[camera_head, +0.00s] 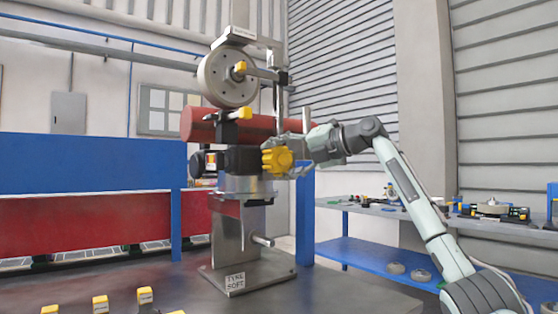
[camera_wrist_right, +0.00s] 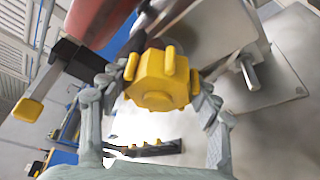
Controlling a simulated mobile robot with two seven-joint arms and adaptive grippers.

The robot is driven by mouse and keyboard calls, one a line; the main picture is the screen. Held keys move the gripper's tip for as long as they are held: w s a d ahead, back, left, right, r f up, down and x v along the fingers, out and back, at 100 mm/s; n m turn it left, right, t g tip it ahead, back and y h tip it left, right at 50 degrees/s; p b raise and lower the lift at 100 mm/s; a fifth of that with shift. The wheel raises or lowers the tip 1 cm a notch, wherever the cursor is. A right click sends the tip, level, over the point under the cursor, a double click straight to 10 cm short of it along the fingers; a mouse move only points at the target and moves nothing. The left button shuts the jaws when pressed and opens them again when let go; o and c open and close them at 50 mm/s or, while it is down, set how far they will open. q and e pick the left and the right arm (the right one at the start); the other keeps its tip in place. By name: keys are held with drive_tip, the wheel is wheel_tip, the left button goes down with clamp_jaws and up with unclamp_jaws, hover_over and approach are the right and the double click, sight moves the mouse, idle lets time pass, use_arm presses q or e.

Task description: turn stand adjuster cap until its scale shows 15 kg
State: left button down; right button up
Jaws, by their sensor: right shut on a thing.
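The stand (camera_head: 232,230) rises from a dark table in the middle of the head view, with a grey column and a black block above it. The yellow adjuster cap (camera_head: 277,158) sits on the right side of the block. It also shows as a yellow lobed knob in the right wrist view (camera_wrist_right: 158,80). My right gripper (camera_head: 290,156) is at the cap, its two fingers (camera_wrist_right: 150,98) on either side of it, shut on it. The scale and its reading cannot be made out in either view. My left gripper is not in view.
A red cylinder (camera_head: 200,125) lies across the stand's top, with a grey wheel (camera_head: 228,78) above. Small yellow-topped blocks (camera_head: 100,304) stand on the table at front left. A blue shelf (camera_head: 360,256) with parts is at right. A side rod (camera_head: 262,241) sticks out below.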

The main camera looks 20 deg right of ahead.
drive_tip(key=o, duration=1.2)
drive_tip(key=v, duration=1.2)
drive_tip(key=shift+w, duration=0.1)
drive_tip(key=x, duration=1.2)
